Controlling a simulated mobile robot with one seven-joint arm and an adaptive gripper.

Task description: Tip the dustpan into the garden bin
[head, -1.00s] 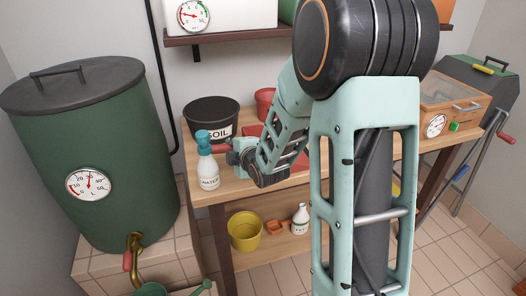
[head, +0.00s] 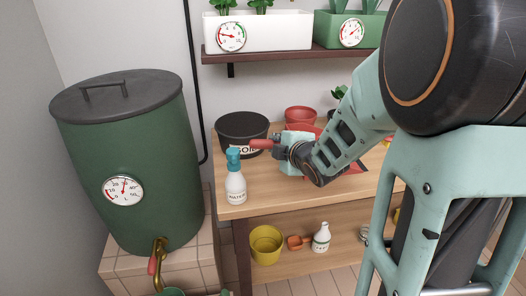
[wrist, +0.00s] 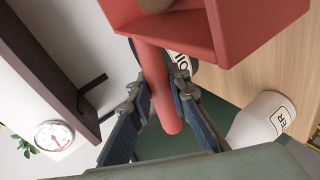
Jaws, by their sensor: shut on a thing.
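The red dustpan (wrist: 235,35) fills the top of the wrist view, with a brown rounded lump (wrist: 155,4) partly showing in it. My gripper (wrist: 158,95) is shut on the dustpan's handle, one finger on each side. In the head view my gripper (head: 283,147) holds the red handle (head: 262,144) above the workbench, in front of the black soil pot. The pan itself is mostly hidden behind my arm there. I cannot identify a garden bin in the current frames.
A green lidded barrel (head: 150,210) with a gauge and tap stands left. A shelf (head: 270,52) with planters hangs above.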

